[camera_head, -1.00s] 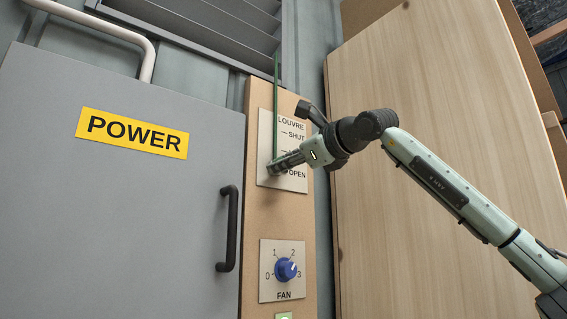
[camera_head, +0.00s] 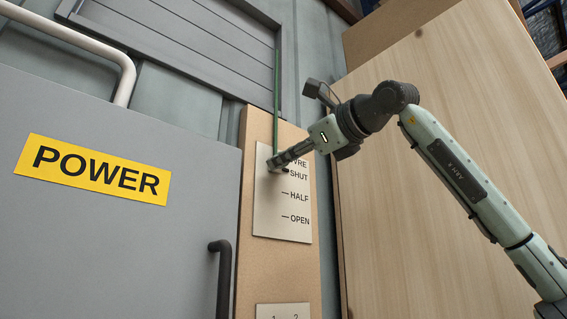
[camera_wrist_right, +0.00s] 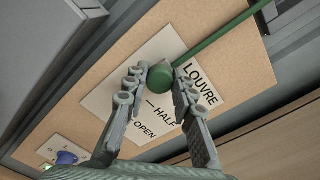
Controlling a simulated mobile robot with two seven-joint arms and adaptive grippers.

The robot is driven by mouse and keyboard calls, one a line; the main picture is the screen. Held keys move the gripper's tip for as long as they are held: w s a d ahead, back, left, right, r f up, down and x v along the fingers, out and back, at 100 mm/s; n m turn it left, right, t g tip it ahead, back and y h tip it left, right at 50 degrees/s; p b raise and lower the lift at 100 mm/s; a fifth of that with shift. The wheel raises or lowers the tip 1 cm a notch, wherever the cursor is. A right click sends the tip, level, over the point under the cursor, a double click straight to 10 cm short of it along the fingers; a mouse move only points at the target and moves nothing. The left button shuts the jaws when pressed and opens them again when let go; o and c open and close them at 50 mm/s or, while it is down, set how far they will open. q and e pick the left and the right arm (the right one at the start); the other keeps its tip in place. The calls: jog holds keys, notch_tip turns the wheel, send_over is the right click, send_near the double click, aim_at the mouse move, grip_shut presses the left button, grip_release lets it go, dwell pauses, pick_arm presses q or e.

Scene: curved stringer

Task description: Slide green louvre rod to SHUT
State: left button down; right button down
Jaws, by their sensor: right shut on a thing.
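The green louvre rod (camera_head: 277,95) runs upright from the louvre (camera_head: 185,50) down to the label plate (camera_head: 270,215). My right gripper (camera_head: 274,164) is at its lower end, about level with the SHUT mark. In the right wrist view, my right gripper (camera_wrist_right: 160,78) is shut on the rod's round green knob (camera_wrist_right: 161,73), a fingertip on each side. The rod (camera_wrist_right: 222,36) leads away from the knob to the upper right. The gripper hides the knob in the head view. The louvre slats look flat and closed. My left gripper is not in view.
A grey cabinet door (camera_head: 110,235) with a yellow POWER sign (camera_head: 93,169) and black handle (camera_head: 222,275) stands left. A wooden panel (camera_head: 440,80) stands right, behind my arm. The blue fan knob (camera_wrist_right: 67,158) shows in the wrist view.

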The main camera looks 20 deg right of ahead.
jog(key=shift+d+r, duration=0.1)
jog(key=shift+r, duration=0.2)
jog(key=c, duration=1.6)
grip_release()
jog(key=shift+c, duration=0.2)
jog(key=o, duration=0.4)
jog(key=shift+f, duration=0.1)
jog(key=v, duration=1.2)
